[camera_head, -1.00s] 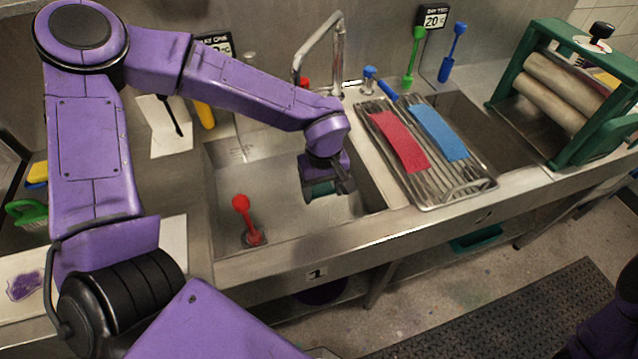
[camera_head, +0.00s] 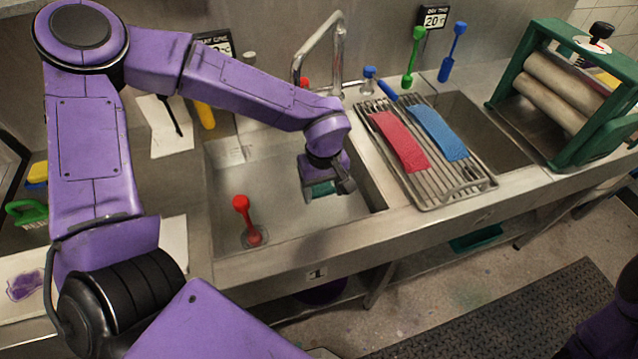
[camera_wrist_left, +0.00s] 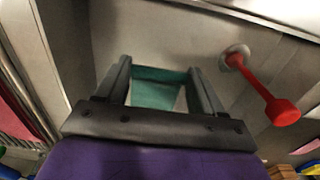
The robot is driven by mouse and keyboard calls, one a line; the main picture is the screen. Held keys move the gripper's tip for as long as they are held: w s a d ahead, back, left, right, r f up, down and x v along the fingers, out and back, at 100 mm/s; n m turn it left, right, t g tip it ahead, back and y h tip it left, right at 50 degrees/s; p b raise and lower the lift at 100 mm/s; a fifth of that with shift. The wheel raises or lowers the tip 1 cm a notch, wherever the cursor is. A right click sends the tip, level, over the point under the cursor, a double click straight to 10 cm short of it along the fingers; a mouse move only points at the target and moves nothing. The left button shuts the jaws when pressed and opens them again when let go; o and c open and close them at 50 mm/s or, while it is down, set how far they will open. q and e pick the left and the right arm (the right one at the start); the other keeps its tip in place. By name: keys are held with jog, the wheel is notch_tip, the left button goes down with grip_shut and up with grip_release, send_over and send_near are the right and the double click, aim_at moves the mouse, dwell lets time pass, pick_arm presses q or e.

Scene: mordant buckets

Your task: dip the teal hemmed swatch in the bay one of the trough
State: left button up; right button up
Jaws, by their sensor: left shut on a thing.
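The teal swatch (camera_wrist_left: 157,88) is between the fingers of my left gripper (camera_wrist_left: 160,75), which is shut on it in the left wrist view. In the head view only a small teal strip (camera_head: 322,188) shows under the left gripper (camera_head: 326,190). The gripper is inside bay one (camera_head: 285,215) of the steel trough, the basin with the "1" label on its front. I cannot tell how much of the swatch is in liquid. My right gripper is not in view.
A faucet (camera_head: 338,45) rises behind. Right of the bay, a wire rack (camera_head: 463,190) holds a red swatch (camera_head: 400,141) and a blue swatch (camera_head: 438,133). A green-framed roller press (camera_head: 555,95) stands far right.

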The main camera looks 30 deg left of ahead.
pick_arm(q)
jog(key=shift+r+p, duration=2.65)
jog(key=shift+p, duration=0.55)
jog(key=shift+f, duration=0.15)
